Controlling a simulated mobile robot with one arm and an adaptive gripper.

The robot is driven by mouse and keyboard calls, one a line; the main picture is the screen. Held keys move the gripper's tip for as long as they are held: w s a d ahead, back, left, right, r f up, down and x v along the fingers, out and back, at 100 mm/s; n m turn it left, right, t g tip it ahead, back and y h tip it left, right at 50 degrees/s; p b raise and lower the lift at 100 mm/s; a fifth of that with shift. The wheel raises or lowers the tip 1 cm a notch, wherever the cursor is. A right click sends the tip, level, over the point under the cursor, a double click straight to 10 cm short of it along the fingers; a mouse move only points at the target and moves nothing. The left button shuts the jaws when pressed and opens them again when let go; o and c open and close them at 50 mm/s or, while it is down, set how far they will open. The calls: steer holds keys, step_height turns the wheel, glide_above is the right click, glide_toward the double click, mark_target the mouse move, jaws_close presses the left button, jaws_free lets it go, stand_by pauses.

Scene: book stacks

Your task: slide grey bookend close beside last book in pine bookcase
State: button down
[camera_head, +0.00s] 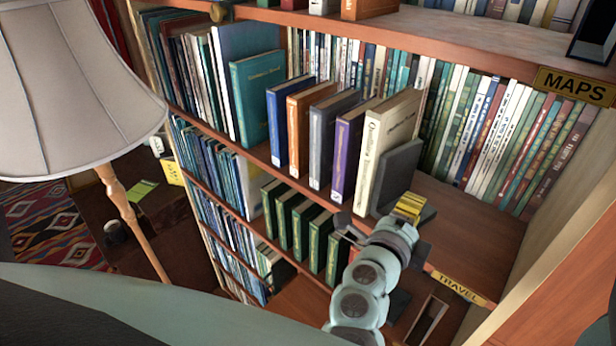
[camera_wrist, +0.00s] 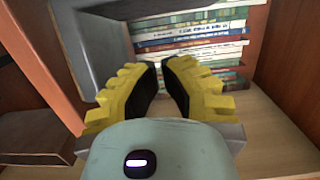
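The grey bookend (camera_head: 398,172) stands upright on the shelf at the right end of a row of books. It is beside the last book, a cream one (camera_head: 378,150); whether they touch cannot be told. In the wrist view the bookend (camera_wrist: 93,50) is a grey plate at the upper left. My gripper (camera_head: 411,203), with yellow fingers, is right of the bookend, low over the shelf. In the wrist view its fingertips (camera_wrist: 163,66) are close together with nothing between them. Contact with the bookend cannot be told. My arm hides part of the shelf's front edge.
The pine bookcase shelf (camera_head: 480,235) is bare to the right, up to the side wall. A row of thin books (camera_head: 500,135) stands behind. The upper shelf (camera_head: 470,35) is overhead. A lamp (camera_head: 70,85) stands at the left.

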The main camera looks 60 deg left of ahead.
mark_target(408, 176)
steer(key=w+a, duration=0.3)
steer(key=shift+a+r+p, duration=0.15)
steer(key=shift+p, duration=0.15)
steer(key=shift+w+a, duration=0.25)
steer(key=shift+a, duration=0.3)
steer(key=shift+f, duration=0.2)
steer(key=shift+a+f+b, duration=0.2)
steer(key=shift+b, duration=0.55)
steer(key=shift+w+a+b, duration=0.2)
steer(key=shift+a+b, duration=0.15)
steer(key=shift+b, duration=0.35)
steer(key=shift+w+a+r, duration=0.15)
steer(key=shift+r, duration=0.1)
